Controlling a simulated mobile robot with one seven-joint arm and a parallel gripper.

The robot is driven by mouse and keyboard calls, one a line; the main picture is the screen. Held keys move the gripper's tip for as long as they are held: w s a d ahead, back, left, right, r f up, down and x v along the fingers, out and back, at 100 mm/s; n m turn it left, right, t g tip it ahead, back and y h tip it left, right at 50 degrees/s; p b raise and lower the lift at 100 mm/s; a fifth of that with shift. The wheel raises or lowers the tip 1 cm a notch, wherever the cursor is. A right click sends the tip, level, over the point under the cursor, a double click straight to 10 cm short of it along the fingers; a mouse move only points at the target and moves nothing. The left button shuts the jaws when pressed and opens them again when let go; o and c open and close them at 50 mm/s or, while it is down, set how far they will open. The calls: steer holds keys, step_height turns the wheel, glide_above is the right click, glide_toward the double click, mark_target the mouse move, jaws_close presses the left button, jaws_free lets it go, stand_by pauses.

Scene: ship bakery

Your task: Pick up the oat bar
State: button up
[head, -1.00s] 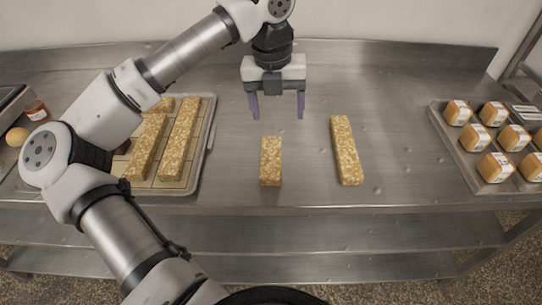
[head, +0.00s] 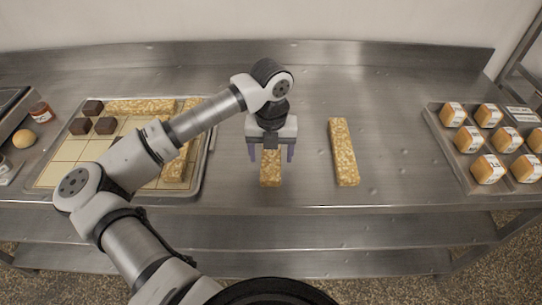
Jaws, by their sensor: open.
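A short oat bar (head: 271,172) lies lengthwise toward me on the steel table, partly hidden at its far end by my gripper. A longer oat bar (head: 343,152) lies to its right on the bare steel. My gripper (head: 271,156) is open, with one finger on each side of the short bar's far end in the picture. I cannot tell how high the fingers are above the table. More oat bars lie on the tray at the left, one along its back edge (head: 140,106) and others partly behind my arm (head: 177,168).
The gridded tray (head: 46,183) at left also holds dark brown cubes (head: 93,107). A jar (head: 41,113) and a round orange-brown item (head: 24,139) stand left of it. A tray (head: 443,141) of labelled packages is at right. The table's middle right is clear.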

steer(key=shift+f, duration=0.95)
steer(key=c, duration=1.1)
steer(key=shift+r, duration=0.1)
